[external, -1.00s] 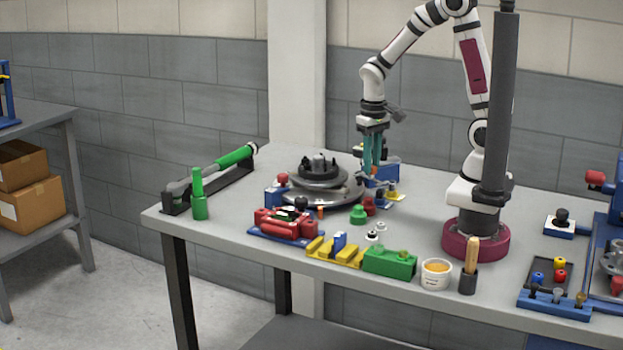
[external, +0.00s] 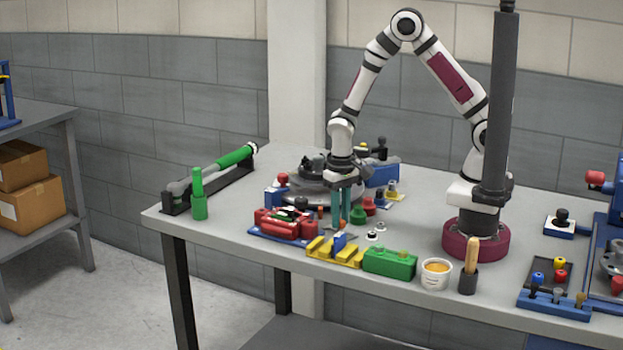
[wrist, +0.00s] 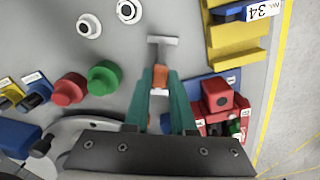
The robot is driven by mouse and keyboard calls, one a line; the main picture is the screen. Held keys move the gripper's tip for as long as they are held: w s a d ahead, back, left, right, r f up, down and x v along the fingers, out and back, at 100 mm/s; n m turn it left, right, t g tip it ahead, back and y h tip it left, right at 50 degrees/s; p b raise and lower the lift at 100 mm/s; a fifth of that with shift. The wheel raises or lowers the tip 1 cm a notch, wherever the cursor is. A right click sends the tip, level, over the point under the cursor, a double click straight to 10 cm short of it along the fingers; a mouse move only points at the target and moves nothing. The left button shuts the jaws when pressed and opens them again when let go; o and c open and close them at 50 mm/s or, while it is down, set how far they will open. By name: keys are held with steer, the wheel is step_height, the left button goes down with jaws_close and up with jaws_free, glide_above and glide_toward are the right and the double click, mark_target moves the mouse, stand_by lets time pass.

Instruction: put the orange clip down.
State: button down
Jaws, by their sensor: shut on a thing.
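The orange clip (wrist: 160,77) is between the tips of my gripper's two teal fingers (wrist: 161,92) in the wrist view. A grey T-shaped piece (wrist: 162,42) extends beyond the orange part; I cannot tell whether it belongs to the clip. In the external view my gripper (external: 341,221) points down, low over the grey table, between the red fixture and the green knob. The clip shows there only as a small orange spot (external: 342,223). I cannot tell whether it touches the table.
The red fixture on its blue base (external: 285,226) stands left of my gripper. The yellow slotted block (external: 333,253) and green block (external: 390,262) are in front. Green (external: 357,216) and red knobs (external: 369,205) are close on the right. The round turntable (external: 310,190) is behind.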

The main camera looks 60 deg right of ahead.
mark_target(341, 221)
steer(key=c, duration=0.8)
jaws_free()
steer(key=shift+f, duration=0.1)
steer(key=shift+o, duration=0.2)
step_height(341, 221, up, 12)
steer(key=s+d+r+y, duration=0.1)
steer(key=s+r, duration=0.3)
steer(key=s, duration=0.6)
steer(key=s+d+r+m, duration=0.1)
steer(key=s+d+r, duration=0.2)
steer(key=s, duration=0.6)
steer(key=shift+s+d+r+y, duration=0.35)
steer(key=shift+d+r+y, duration=0.05)
steer(key=shift+d, duration=0.3)
